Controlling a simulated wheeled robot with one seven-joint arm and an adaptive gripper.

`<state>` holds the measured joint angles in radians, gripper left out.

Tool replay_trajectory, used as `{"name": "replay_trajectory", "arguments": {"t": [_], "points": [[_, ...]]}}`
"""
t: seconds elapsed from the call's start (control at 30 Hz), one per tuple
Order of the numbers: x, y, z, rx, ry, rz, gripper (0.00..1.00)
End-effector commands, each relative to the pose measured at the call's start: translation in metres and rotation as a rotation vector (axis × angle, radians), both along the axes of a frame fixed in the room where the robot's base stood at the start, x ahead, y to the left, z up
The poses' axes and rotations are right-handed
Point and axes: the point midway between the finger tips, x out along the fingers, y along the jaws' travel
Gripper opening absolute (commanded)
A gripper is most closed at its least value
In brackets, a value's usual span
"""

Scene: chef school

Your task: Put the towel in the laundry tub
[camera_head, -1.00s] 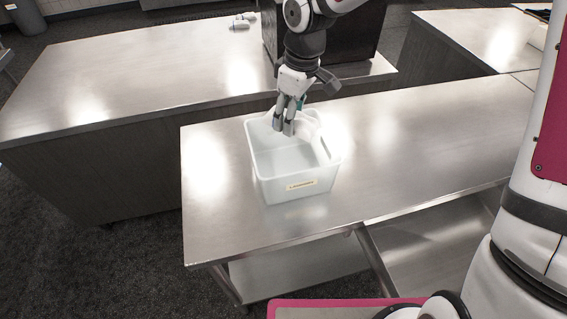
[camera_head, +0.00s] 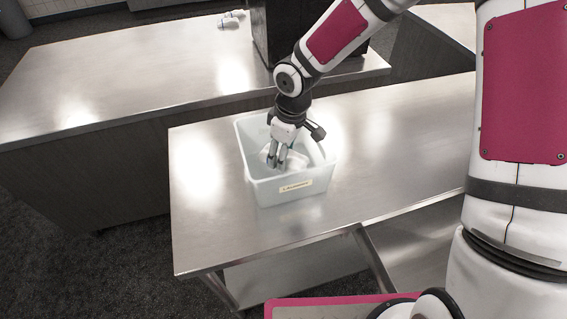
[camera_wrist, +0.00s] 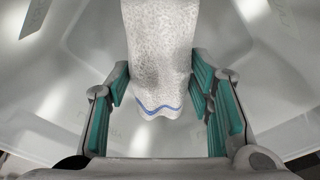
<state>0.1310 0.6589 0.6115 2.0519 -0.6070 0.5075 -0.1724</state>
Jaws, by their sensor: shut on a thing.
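The white laundry tub (camera_head: 268,196) stands upright on the steel table, with a small label on its front wall. My gripper (camera_head: 277,163) points down inside the tub, below its rim. The towel (camera_wrist: 158,50) is white with a blue stripe near its lower edge. It sits between my fingers in the wrist view, and my gripper is shut on it. In the head view the towel is a pale patch beside my fingers (camera_head: 298,160), hard to tell from the tub's walls. Whether it touches the tub's floor I cannot tell.
The steel table (camera_head: 400,150) is clear to the right of the tub. A second steel counter (camera_head: 120,80) runs behind it, with a dark box (camera_head: 262,40) and small white items (camera_head: 231,20) on it.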

Motion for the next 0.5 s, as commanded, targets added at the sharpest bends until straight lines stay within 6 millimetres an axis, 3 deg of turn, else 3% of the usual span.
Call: {"name": "replay_trajectory", "arguments": {"t": [0.33, 0.5], "points": [[-0.001, 0.001, -0.036, 0.0, 0.001, 0.001, 0.22], [0.0, 0.0, -0.041, 0.0, -0.001, 0.0, 0.22]]}}
